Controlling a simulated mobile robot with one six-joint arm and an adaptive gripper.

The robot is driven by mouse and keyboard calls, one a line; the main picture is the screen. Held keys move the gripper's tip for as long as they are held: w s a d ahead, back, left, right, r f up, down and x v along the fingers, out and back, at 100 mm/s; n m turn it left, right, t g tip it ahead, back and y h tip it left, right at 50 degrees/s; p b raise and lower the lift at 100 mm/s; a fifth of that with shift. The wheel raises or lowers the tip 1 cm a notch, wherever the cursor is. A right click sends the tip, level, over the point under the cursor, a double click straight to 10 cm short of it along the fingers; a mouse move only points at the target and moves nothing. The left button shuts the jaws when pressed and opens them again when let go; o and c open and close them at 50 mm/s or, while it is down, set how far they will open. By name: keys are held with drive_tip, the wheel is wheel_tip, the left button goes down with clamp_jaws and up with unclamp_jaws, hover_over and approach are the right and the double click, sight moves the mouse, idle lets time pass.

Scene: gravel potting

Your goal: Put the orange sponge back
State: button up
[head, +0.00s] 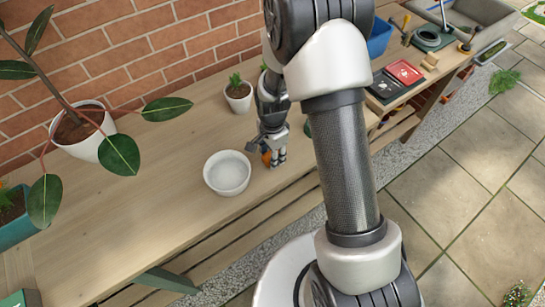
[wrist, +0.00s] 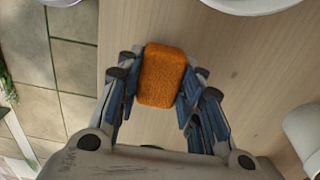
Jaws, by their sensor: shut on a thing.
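The orange sponge (wrist: 161,75) is a small rounded block. In the wrist view it sits between the two fingers of my gripper (wrist: 160,88), which are shut on its sides. In the head view my gripper (head: 273,155) is low over the wooden bench (head: 135,235), just right of a white bowl (head: 227,173). Only a sliver of orange shows there, behind the fingers. I cannot tell whether the sponge touches the bench. The bowl's rim (wrist: 255,4) also shows at the top of the wrist view.
A small potted plant (head: 238,95) stands behind the bowl, near the brick wall. A larger plant in a white pot (head: 88,140) stands at the left. A blue bin (head: 379,37) and a red box (head: 404,73) are at the right. The bench front is clear.

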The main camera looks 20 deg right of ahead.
drive_tip(key=shift+f, duration=0.4)
drive_tip(key=shift+f, duration=0.2)
drive_tip(key=o, duration=0.9)
drive_tip(key=shift+o, duration=0.2)
drive_tip(key=shift+r, duration=0.1)
